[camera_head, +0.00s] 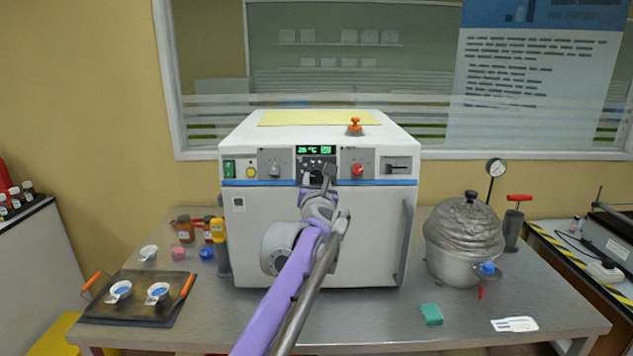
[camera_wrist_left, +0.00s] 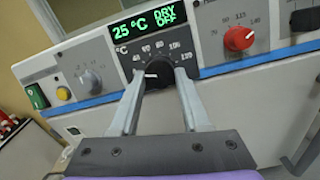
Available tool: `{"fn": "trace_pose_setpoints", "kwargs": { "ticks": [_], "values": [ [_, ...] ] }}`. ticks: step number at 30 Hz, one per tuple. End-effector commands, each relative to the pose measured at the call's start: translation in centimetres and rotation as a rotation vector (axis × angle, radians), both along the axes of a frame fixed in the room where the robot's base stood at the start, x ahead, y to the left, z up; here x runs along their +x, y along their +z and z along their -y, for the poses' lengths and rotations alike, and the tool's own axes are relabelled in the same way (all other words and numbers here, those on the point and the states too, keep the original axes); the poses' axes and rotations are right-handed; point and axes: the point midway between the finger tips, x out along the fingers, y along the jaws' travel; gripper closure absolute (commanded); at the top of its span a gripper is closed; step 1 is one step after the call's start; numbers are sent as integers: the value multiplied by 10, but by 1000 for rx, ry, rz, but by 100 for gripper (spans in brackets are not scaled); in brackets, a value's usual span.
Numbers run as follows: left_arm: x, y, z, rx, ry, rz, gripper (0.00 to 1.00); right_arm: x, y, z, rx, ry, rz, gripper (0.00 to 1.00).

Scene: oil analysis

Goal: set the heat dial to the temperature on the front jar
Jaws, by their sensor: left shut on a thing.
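The heat dial (camera_wrist_left: 158,72) is a black knob on the oven's front panel, below a green display (camera_wrist_left: 150,20) reading 25 °C and DRY OFF. A °C scale rises from about 40 at left to 120 at right around it. A pale mark shows on the knob's left side. My left gripper (camera_head: 319,175) is shut on the dial, one finger on each side. In the head view my gripper hides most of the dial. Small brown jars (camera_head: 184,229) stand left of the oven, one with a yellow label (camera_head: 217,230); their writing is too small to read.
The white oven (camera_head: 350,235) fills the middle of the table (camera_head: 390,320). A red knob (camera_wrist_left: 239,38) is right of the dial, a grey knob (camera_wrist_left: 90,80) left. A tray (camera_head: 135,311) with small cups lies at left; a silver pot (camera_head: 463,240) stands at right.

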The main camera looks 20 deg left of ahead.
Motion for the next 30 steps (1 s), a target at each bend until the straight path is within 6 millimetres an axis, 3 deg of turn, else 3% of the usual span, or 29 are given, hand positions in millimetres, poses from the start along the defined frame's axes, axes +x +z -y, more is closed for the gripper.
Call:
{"fn": "trace_pose_setpoints", "kwargs": {
  "ticks": [11, 30],
  "values": [
    [0, 2, -1, 100, -22, -28, 100, 1, 12, 0, 0, 0, 4, 50],
    [-1, 4, -5, 635, -139, -181, 100, 9, 58, 0, 0, 0, 20, 50]
  ]
}}
